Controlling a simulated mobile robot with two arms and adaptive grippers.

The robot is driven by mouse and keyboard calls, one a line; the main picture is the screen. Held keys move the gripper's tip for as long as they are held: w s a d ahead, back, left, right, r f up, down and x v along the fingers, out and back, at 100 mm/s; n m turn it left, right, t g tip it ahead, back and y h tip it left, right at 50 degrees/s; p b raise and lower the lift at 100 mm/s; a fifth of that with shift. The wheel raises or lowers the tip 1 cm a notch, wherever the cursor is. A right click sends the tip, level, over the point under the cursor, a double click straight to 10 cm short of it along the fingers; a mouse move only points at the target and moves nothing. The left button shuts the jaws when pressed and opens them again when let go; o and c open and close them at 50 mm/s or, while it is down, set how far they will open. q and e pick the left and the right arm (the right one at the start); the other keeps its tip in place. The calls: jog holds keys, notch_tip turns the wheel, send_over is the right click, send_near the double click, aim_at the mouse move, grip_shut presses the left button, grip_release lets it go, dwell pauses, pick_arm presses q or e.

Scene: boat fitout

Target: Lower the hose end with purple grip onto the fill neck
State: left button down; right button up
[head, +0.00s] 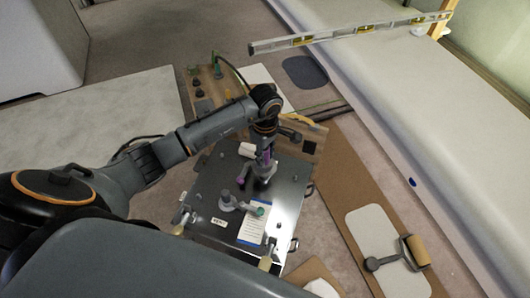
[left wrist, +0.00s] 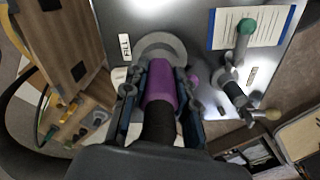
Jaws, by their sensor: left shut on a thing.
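My left gripper (left wrist: 158,98) is shut around the purple grip (left wrist: 161,82) of the hose end, with a finger on each side. Its dark hose part runs down toward the wrist in the left wrist view. In the head view the purple grip (head: 266,157) shows below my wrist, over the metal panel (head: 206,197). The fill neck's grey round collar (left wrist: 160,41) lies just beyond the grip, beside a FILL label. The grip hides part of the collar, so I cannot tell whether the hose end touches it. My right gripper is not in view.
A valve with a green knob (left wrist: 246,27) and a sheet of text (left wrist: 273,28) are on the panel near the neck. A wooden board (left wrist: 60,50) with fittings stands beside it. A long level (head: 350,32) lies farther off, and a roller (head: 416,251) at right.

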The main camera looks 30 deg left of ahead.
pick_arm(q)
notch_tip(320, 180, down, 3)
jog(key=shift+r+b, duration=0.2)
jog(key=shift+b, duration=0.45)
jog(key=shift+s, duration=0.1)
dwell(0.7)
jog(key=shift+f+b, duration=0.1)
jog(key=shift+b, duration=0.2)
jog(key=shift+f+b, duration=0.6)
jog(key=shift+f, duration=0.1)
